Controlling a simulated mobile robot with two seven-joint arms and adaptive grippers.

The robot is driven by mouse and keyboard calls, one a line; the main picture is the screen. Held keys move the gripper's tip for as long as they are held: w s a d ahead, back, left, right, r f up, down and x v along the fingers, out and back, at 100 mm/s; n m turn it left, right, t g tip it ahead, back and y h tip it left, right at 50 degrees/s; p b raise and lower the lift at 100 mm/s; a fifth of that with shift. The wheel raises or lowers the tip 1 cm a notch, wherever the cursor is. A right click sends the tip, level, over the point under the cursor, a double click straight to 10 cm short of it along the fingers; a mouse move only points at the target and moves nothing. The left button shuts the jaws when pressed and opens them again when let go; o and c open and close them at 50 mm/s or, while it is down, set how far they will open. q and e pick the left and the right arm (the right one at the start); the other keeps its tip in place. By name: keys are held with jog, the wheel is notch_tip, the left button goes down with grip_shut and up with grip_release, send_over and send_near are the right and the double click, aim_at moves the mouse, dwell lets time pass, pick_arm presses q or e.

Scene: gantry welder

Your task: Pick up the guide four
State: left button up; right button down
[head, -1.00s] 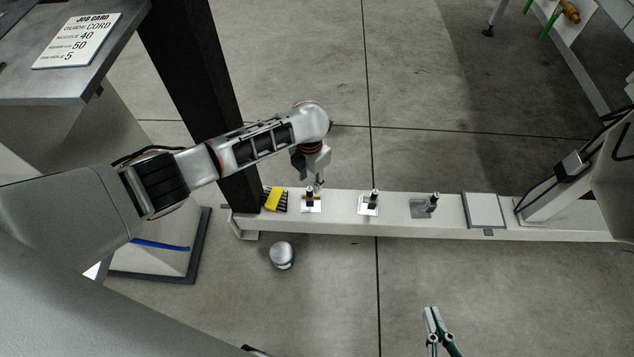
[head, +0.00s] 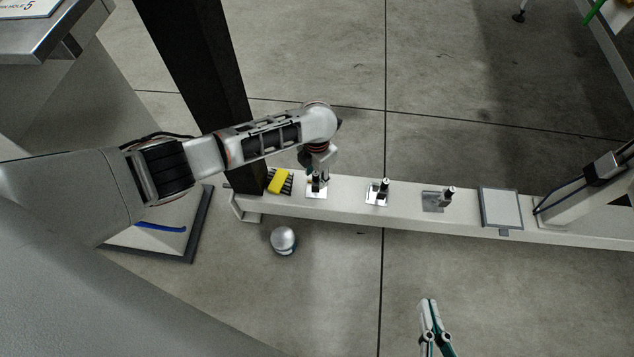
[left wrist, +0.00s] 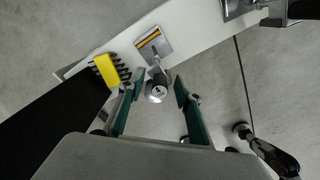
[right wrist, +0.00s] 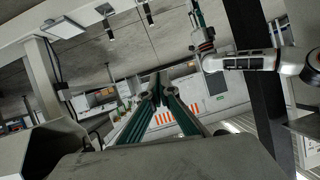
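Three small upright dark-and-silver pieces stand on plates along a pale beam: the leftmost (head: 316,186), the middle one (head: 384,186) and the right one (head: 447,195). I cannot read a number on any, so I cannot tell which is guide four. My left gripper (head: 319,172) is above the leftmost piece.
A yellow block with black bristles (head: 279,181) sits left of the leftmost piece, near a dark post (head: 200,80). A grey framed plate (head: 500,208) lies right on the beam (head: 350,205). A silver round object (head: 283,240) is on the floor.

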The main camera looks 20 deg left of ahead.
pick_arm(q)
jog(key=shift+w+r, duration=0.1)
jog(key=shift+r, duration=0.05)
grip_shut()
